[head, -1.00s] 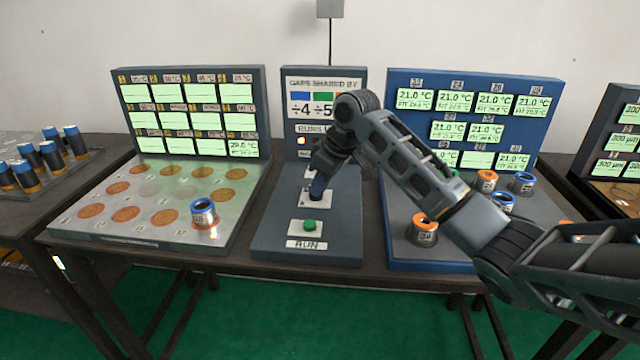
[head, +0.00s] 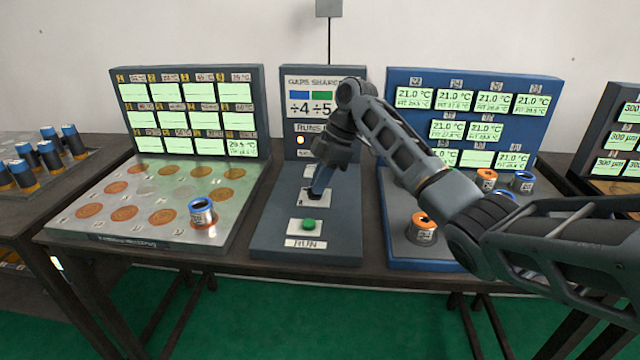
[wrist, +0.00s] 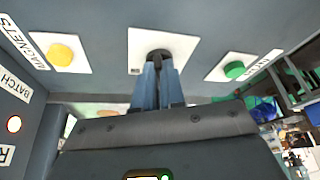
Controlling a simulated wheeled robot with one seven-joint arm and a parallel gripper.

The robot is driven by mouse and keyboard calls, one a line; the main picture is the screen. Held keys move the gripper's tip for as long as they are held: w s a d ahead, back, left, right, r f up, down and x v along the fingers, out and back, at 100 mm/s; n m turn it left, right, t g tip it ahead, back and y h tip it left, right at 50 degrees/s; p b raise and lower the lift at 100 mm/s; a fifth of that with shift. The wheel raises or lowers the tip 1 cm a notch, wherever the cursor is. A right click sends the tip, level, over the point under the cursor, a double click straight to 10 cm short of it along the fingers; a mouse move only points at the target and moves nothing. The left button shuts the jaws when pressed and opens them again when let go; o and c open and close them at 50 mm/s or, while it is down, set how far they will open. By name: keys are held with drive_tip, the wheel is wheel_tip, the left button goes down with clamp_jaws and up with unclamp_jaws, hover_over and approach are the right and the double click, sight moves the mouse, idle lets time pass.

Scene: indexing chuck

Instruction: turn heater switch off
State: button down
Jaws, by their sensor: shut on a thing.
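A dark switch knob (wrist: 158,54) stands on a white plate (wrist: 185,45) in the wrist view, between a yellow button and a green button. My gripper (wrist: 158,75) is shut on this knob, its two blue-grey fingers close together around it. In the head view my gripper (head: 317,188) reaches down and tilted to the same white plate (head: 328,205) on the middle console. The knob is mostly hidden there by the fingers, and I cannot read its label or tell its position.
The green RUN button (head: 309,225) is just in front of my gripper; the yellow button (wrist: 61,54) is on the other side. A metal plate (head: 130,232) with copper discs stands left. The blue station (head: 396,245) with several ringed cylinders lies under my arm at right.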

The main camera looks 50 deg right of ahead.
drive_tip(key=shift+n+g, duration=0.3)
drive_tip(key=shift+n, duration=0.6)
drive_tip(key=c, duration=1.2)
unclamp_jaws()
drive_tip(key=shift+d, duration=0.1)
drive_tip(key=shift+r, duration=0.1)
drive_tip(key=v, duration=0.7)
drive_tip(key=shift+d+r+b, duration=0.15)
drive_tip(key=shift+r+b, duration=0.1)
drive_tip(key=shift+b, duration=0.1)
